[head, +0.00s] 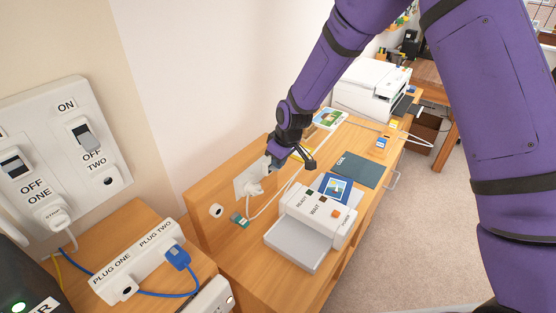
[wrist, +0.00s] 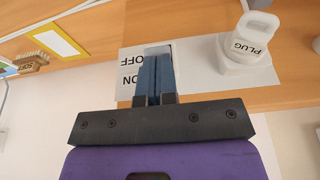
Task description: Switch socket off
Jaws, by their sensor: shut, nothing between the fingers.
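A white socket plate (head: 243,177) is fixed to the upright wooden panel, with a white plug (head: 254,189) and cable in it. In the wrist view the plate (wrist: 129,88) carries the labels OFF and ON, and the plug (wrist: 247,47), marked PLUG, sits at the right. My gripper (head: 272,164) is at the plate. In the wrist view its blue fingers (wrist: 157,58) are together and empty, over the switch area between the labels and the plug. The fingers mostly hide the switch, so I cannot tell its position or whether they touch it.
A wall plate (head: 64,151) with two switches is at the left, above a white plug box (head: 137,262). A white device (head: 317,217) marked READY and WAIT stands on the wooden desk near the socket. A printer (head: 370,88) is behind. Carpet (head: 437,220) is clear at right.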

